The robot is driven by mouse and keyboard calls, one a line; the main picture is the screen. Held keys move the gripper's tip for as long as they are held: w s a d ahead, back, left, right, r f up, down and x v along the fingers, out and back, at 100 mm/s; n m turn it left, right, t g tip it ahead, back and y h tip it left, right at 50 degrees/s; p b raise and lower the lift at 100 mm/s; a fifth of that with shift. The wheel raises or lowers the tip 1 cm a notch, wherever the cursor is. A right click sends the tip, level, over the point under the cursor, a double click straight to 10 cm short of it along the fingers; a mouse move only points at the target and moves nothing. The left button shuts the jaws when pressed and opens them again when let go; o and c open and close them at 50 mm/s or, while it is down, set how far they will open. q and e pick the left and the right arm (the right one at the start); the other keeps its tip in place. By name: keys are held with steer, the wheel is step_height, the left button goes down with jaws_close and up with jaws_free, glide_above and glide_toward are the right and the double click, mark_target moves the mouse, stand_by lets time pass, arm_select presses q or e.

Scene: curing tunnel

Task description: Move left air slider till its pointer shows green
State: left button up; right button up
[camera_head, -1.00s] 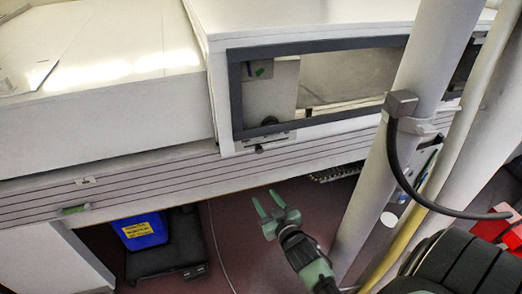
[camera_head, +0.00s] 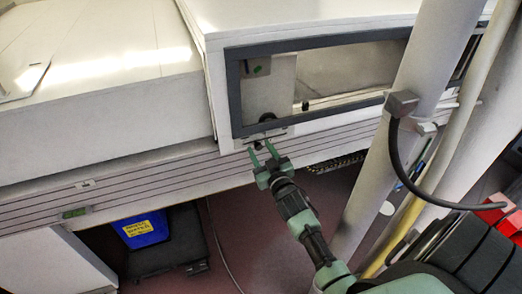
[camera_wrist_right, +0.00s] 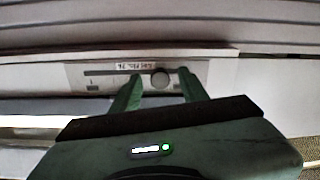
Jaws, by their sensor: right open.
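The air slider is a pale plate (camera_wrist_right: 105,75) with a dark slot and a small label, seen in the right wrist view. Its round dark knob (camera_wrist_right: 160,78) stands toward the right end of the slot. My right gripper (camera_head: 260,148) is open at the slider below the window. In the right wrist view, its fingers (camera_wrist_right: 159,82) are on either side of the knob, with gaps visible. Behind the window, a white panel (camera_head: 284,82) carries a small dark scale with a green patch (camera_head: 258,70); I cannot make out the pointer. My left gripper is out of view.
A dark-framed window (camera_head: 315,47) lies just above the slider. A grey post (camera_head: 392,140) with a black cable and a yellow pipe (camera_head: 402,222) stand to the right. A blue bin (camera_head: 141,230) is under the tunnel on the left. The floor below is partly clear.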

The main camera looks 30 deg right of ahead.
jaws_close()
steer(key=shift+f, duration=0.1)
stand_by(1.2)
